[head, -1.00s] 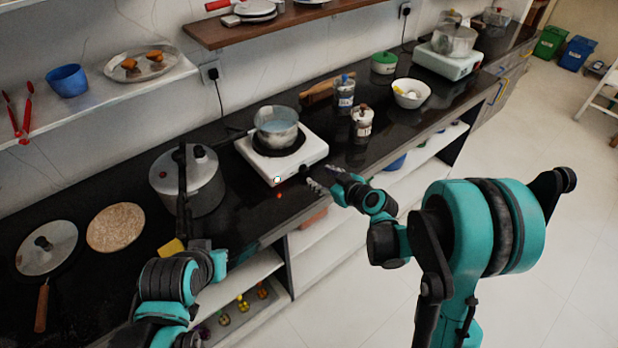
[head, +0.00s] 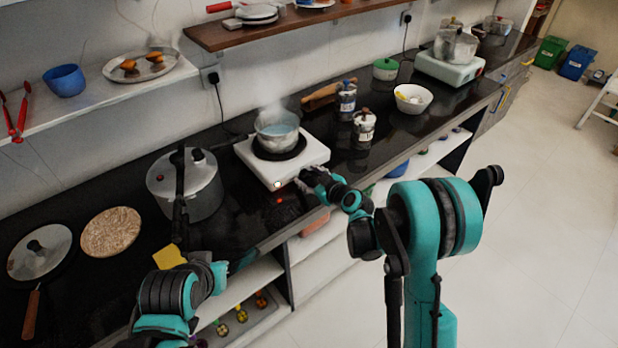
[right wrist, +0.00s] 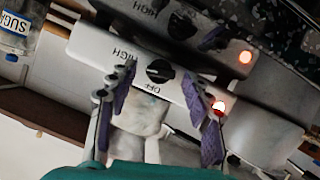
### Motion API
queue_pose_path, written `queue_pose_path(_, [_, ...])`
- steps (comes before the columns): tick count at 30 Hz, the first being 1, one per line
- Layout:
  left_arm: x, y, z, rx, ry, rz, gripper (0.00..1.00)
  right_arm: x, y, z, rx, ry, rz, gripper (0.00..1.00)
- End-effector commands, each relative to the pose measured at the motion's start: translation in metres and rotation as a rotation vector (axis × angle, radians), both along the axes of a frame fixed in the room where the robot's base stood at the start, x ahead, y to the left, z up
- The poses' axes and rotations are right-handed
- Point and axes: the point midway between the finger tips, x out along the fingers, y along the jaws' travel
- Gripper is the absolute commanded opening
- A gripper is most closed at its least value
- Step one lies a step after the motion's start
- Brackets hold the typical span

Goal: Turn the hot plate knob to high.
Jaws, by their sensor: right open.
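The white hot plate (head: 318,150) stands on the dark counter and carries a metal pot (head: 277,132) with steam above it. In the right wrist view, the black knob (right wrist: 159,72) sits on the hot plate's front panel (right wrist: 90,45), with HIGH and OFF printed around it. I cannot tell exactly where its pointer stands. An orange-red light (right wrist: 218,106) glows beside it. My right gripper (right wrist: 162,98) is open, with its purple-padded fingers on either side of the knob; contact is unclear. It also shows at the hot plate's front in the head view (head: 306,182). My left gripper's fingers are not clear.
A pressure cooker (head: 200,185) stands left of the hot plate, near my left arm. A yellow sponge (head: 169,256) lies near the counter edge. A moka pot (head: 364,128), a jar (head: 347,103) and a white bowl (head: 413,99) stand to the right. The floor in front is clear.

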Motion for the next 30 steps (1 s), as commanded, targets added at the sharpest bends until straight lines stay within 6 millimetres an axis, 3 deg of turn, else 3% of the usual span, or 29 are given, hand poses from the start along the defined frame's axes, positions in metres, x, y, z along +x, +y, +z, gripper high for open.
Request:
queue_pose_path(3, [0.0,0.0,0.0004,0.0,0.0,0.0,0.0,-0.0001,-0.0001,0.0003,0.0,0.0,0.0,0.5])
queue_pose_path(9, [0.0,0.0,0.0003,0.0,0.0,0.0,0.0,-0.0002,-0.0003,0.0003,0.0,0.0,0.0,0.0])
queue_pose_path(14, [0.0,0.0,0.0003,0.0,0.0,0.0,0.0,0.0005,-0.0016,0.0002,0.024,0.018,-0.001,0.0])
queue_pose_path(21, [0.0,0.0,0.0002,0.0,0.0,0.0,0.0,0.0023,-0.0033,0.0006,0.208,0.151,-0.001,0.0])
queue_pose_path(28, [0.0,0.0,0.0002,0.0,0.0,0.0,0.0,0.0021,-0.0028,0.0007,0.21,0.152,0.0,0.0])
queue_pose_path(29, [0.0,0.0,0.0002,0.0,0.0,0.0,0.0,0.0021,-0.0028,0.0007,0.209,0.152,0.0,0.37])
queue_pose_path(30, [0.0,0.0,0.0002,0.0,0.0,0.0,0.0,0.0021,-0.0028,0.0007,0.209,0.152,0.0,0.47])
